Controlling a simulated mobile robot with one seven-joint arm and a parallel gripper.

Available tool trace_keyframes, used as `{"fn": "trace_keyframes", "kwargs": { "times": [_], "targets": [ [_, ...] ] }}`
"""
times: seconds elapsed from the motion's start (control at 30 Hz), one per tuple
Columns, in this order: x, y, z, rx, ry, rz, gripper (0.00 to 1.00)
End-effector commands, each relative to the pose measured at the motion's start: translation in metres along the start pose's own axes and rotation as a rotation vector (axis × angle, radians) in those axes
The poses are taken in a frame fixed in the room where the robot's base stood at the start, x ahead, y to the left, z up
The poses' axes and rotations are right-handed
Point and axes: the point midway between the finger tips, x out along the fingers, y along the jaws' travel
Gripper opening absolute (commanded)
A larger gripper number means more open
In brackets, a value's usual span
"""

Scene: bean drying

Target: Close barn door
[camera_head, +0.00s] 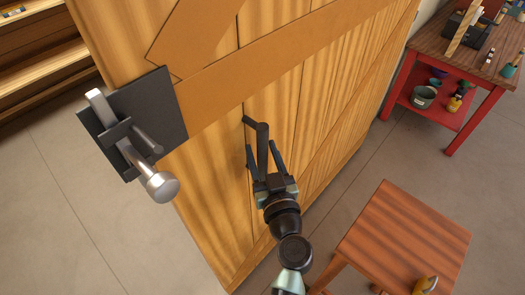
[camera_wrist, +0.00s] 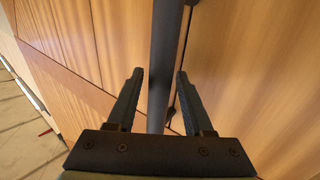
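The wooden barn door (camera_head: 215,190) fills the middle of the head view, with a diagonal and a cross brace on its face. A dark bar handle (camera_head: 262,135) stands on the door; it also shows in the wrist view (camera_wrist: 164,50). My gripper (camera_head: 261,153) is at the handle, with one finger on each side of it. In the wrist view, my gripper (camera_wrist: 159,80) has its fingers apart, with visible gaps between them and the bar. A black latch plate with a metal bolt (camera_head: 130,150) is at the door's left edge.
A brown wooden stool (camera_head: 405,235) with a yellow object on it stands at the lower right. A red-framed workbench (camera_head: 425,60) with tools and pots is at the upper right. Wooden shelves (camera_head: 40,50) are at the upper left. Bare floor (camera_head: 60,190) lies left of the door.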

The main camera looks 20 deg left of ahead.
Motion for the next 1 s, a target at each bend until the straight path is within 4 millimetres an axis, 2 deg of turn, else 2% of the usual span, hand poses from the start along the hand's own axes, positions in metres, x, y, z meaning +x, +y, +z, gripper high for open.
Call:
{"fn": "trace_keyframes", "kwargs": {
  "times": [0.03, 0.27, 1.0],
  "targets": [
    [-0.0002, 0.0, 0.0, 0.0, 0.0, 0.0, 0.4],
    [-0.0003, 0.0001, 0.0, 0.0, 0.0, 0.0, 0.0],
    [-0.0004, 0.0001, 0.0, 0.001, 0.0, 0.0, 0.0]
  ]
}}
